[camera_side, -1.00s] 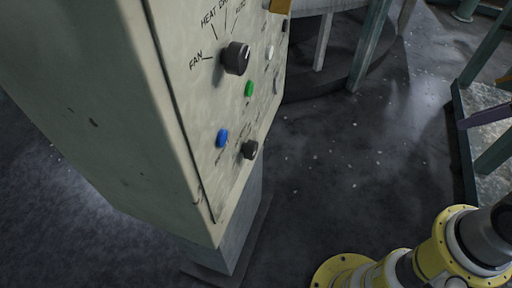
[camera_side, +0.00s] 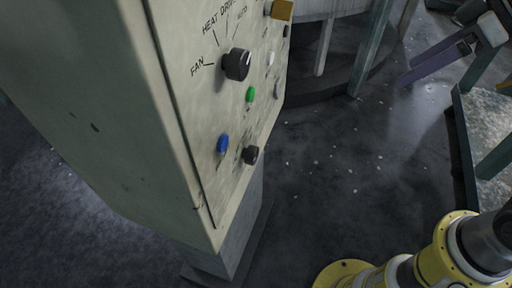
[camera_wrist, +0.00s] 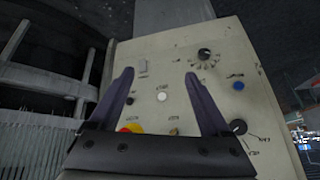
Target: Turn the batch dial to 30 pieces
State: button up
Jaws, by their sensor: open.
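A black dial knob (camera_wrist: 204,54) with a ring of marks sits on the pale control panel, right of my fingers in the wrist view. It appears to be the lower black knob (camera_side: 250,155) in the side view. Its scale numbers are too small to read, so I cannot tell its setting. My gripper (camera_wrist: 159,73) is open and empty, its two dark purple fingers in front of the panel. In the side view my gripper (camera_side: 420,70) is at the upper right, well apart from the panel.
A larger selector knob (camera_side: 237,64) marked FAN and HEAT is above. A blue button (camera_side: 223,144), green button (camera_side: 251,94) and white button (camera_wrist: 162,97) are also on the panel. A red-and-yellow button (camera_wrist: 130,128) is partly behind my gripper. Open floor lies right of the panel.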

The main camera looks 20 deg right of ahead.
jog(key=w+a+f+n+g+y, duration=0.2)
jog(key=w+a, duration=0.6)
jog(key=a, duration=0.2)
jog(key=n+g, duration=0.1)
jog(key=g, duration=0.2)
send_near(257, 148)
jog(key=x, duration=1)
jog(key=shift+a+f, duration=0.15)
jog(key=shift+f, duration=0.1)
grip_shut()
